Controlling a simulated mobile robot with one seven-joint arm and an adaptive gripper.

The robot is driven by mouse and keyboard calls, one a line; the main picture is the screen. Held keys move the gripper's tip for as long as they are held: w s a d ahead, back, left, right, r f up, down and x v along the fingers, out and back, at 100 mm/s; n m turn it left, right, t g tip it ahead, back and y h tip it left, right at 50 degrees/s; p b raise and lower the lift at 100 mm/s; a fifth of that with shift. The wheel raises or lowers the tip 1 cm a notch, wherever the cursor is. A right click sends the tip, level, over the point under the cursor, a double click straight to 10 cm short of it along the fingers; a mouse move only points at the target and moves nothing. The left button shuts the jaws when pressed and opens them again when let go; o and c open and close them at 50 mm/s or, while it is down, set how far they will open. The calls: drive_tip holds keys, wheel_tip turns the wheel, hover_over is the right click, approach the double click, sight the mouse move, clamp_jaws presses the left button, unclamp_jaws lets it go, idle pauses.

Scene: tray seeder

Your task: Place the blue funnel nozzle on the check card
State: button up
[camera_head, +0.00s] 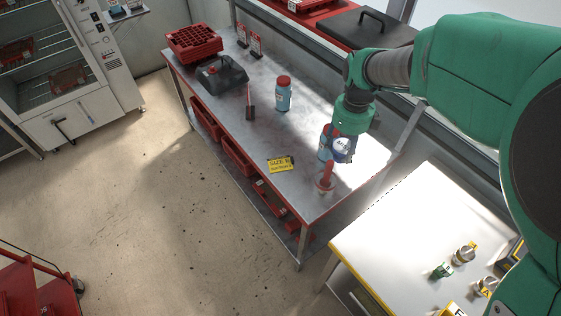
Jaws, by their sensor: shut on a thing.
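The check card (280,164) is a yellow and black card lying flat on the metal bench, near its front edge. My gripper (337,158) is low over the bench, to the right of the card and apart from it. It is shut on a small blue piece (324,153), which I take for the blue funnel nozzle. The wrist hides much of the fingers and the piece, so its shape and its height over the bench are unclear.
A red upright piece in a pale round base (326,186) stands close below my gripper. The bench around the card is clear.

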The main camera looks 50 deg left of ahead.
drive_tip(key=s+a+n, duration=0.4)
drive_tip(key=s+a, duration=0.6)
drive_tip(key=s, duration=0.5)
wheel_tip(320, 180, down, 22)
drive_tip(key=shift+w+a+r, duration=0.2)
drive_tip(key=shift+w+r, duration=0.05)
drive_tip(key=shift+a, duration=0.1)
drive_tip(key=b, duration=0.3)
hover_over(274, 167)
drive_tip(key=d, duration=0.1)
drive_tip(key=shift+s+d+f, duration=0.1)
drive_tip(key=shift+s+f, duration=0.1)
drive_tip(key=shift+f, duration=0.6)
drive_tip(key=shift+w+a, duration=0.3)
drive_tip(key=shift+a, duration=0.3)
drive_tip(key=shift+f+b, duration=0.55)
drive_tip(key=shift+f, duration=1.1)
